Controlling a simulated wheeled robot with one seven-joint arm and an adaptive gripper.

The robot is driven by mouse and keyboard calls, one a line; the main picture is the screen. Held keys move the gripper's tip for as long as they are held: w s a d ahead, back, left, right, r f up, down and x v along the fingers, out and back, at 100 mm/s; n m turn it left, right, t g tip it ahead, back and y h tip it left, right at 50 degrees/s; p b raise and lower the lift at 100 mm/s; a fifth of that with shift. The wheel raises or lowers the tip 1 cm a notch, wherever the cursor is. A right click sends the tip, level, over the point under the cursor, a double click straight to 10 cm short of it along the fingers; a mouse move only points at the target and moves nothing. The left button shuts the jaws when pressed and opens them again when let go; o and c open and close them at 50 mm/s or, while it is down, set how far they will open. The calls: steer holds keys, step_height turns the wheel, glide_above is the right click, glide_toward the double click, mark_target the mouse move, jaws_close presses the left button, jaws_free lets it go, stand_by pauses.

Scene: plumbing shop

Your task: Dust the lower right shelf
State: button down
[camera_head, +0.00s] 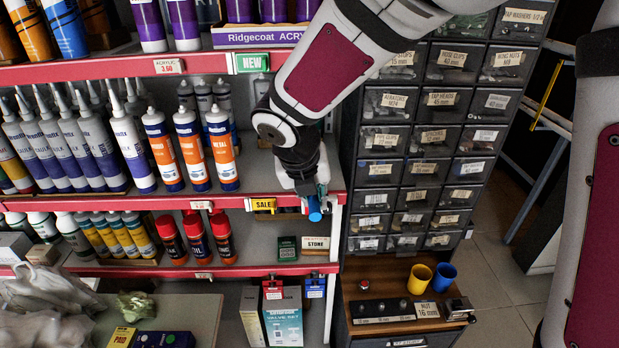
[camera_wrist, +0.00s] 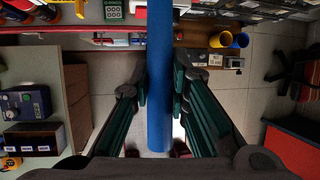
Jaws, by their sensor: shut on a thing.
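My gripper (camera_head: 312,192) is at the right end of the red-edged shelf (camera_head: 110,203) in the head view, pointing down. It is shut on a blue rod (camera_head: 314,210), perhaps the duster's handle. In the wrist view the blue rod (camera_wrist: 159,75) runs upright between the two green fingers and out past the top edge. The rod's far end is hidden, and I see no duster head clearly. The shelf below (camera_head: 170,271) holds red-capped cans (camera_head: 196,235) and, at its right, a dark green box (camera_head: 287,248) and a "STONE" label. I cannot tell whether the rod touches a shelf.
Sealant tubes (camera_head: 190,150) stand on the shelf left of my gripper. A drawer cabinet (camera_head: 420,140) stands close on the right. Below it a wooden bench top holds a yellow cup (camera_head: 419,279) and a blue cup (camera_head: 444,277). Open floor lies further right.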

mark_target(315, 220)
steer(key=shift+s+a+p, duration=0.1)
steer(key=shift+s+p, duration=1.15)
steer(key=shift+s, duration=2.1)
